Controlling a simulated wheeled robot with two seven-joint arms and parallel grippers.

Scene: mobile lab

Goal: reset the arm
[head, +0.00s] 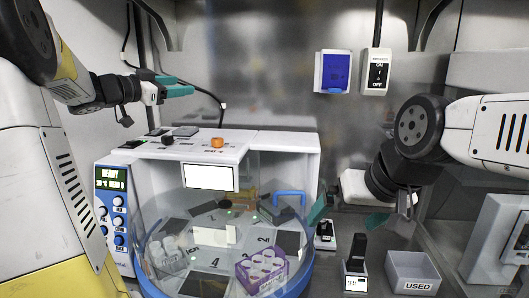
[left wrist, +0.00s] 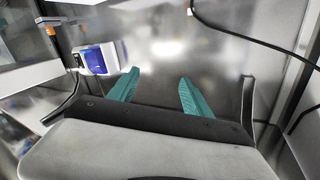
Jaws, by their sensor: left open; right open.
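My left gripper (head: 176,86) is at the upper left in the head view, raised above the white machine. Its teal fingers are apart with nothing between them. The left wrist view also shows this gripper (left wrist: 158,88), open and empty in front of a bare steel wall. My right gripper (head: 345,216) is at the right in the head view, low over the counter beside the round platform. Its teal fingers are spread apart, and I see nothing held. My right arm (head: 455,128) comes in from the right edge.
A white machine (head: 279,142) with a round numbered platform fills the centre. A purple rack (head: 262,272) sits on the platform. A grey bin marked USED (head: 413,285) and a small black-topped device (head: 356,275) stand below my right gripper. A blue wall box (head: 333,72) hangs behind.

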